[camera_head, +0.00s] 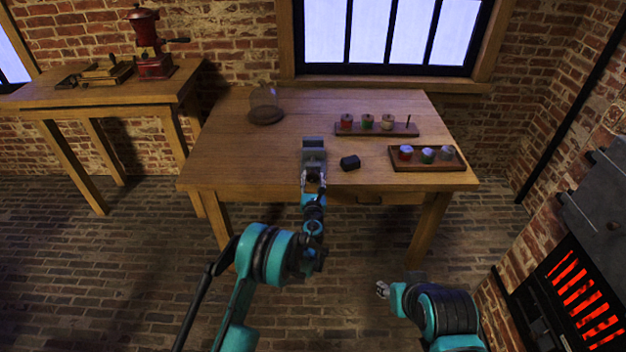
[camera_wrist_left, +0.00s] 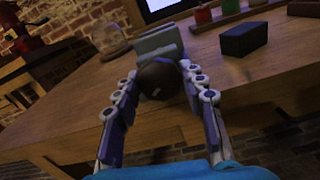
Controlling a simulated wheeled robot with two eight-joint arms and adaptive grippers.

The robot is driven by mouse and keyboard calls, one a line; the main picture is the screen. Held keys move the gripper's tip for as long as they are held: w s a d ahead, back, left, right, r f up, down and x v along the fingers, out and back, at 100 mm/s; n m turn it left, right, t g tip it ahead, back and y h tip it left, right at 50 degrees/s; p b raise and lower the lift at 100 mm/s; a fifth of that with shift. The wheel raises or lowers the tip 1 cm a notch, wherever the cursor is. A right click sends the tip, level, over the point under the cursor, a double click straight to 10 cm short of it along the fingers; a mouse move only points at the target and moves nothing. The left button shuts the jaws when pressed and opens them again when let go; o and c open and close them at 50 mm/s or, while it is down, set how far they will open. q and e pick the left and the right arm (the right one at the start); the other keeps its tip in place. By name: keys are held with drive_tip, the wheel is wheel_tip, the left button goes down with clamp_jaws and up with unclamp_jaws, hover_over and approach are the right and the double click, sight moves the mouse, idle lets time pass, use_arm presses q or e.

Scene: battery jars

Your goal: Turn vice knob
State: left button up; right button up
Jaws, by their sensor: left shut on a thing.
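The grey vice (camera_head: 314,146) stands at the front edge of the wooden table, left of the middle. It also shows in the left wrist view (camera_wrist_left: 157,40). Its dark round knob (camera_wrist_left: 158,79) faces me at the table's front edge. My left gripper (camera_head: 313,181) is at the knob, with one finger on each side of it, shut on it. The fingers also show in the left wrist view (camera_wrist_left: 160,95). The knob hides part of the vice behind it. My right gripper (camera_head: 382,289) is low in front of the table, away from the vice; its fingers are too small to read.
A black block (camera_head: 350,163) lies right of the vice. A rack (camera_head: 345,129) with several coloured jars and a tray (camera_head: 428,168) with jars are further right. A glass dome (camera_head: 266,104) stands at the back left. A red grinder (camera_head: 150,48) is on the side table.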

use_arm(q)
drive_tip(key=m, duration=0.4)
drive_tip(key=shift+m, duration=0.3)
drive_tip(key=m, duration=0.4)
idle(0.3)
drive_tip(key=o, duration=1.2)
drive_tip(key=shift+c, duration=0.2)
drive_tip(key=s, duration=0.7)
drive_tip(key=shift+s, duration=0.25)
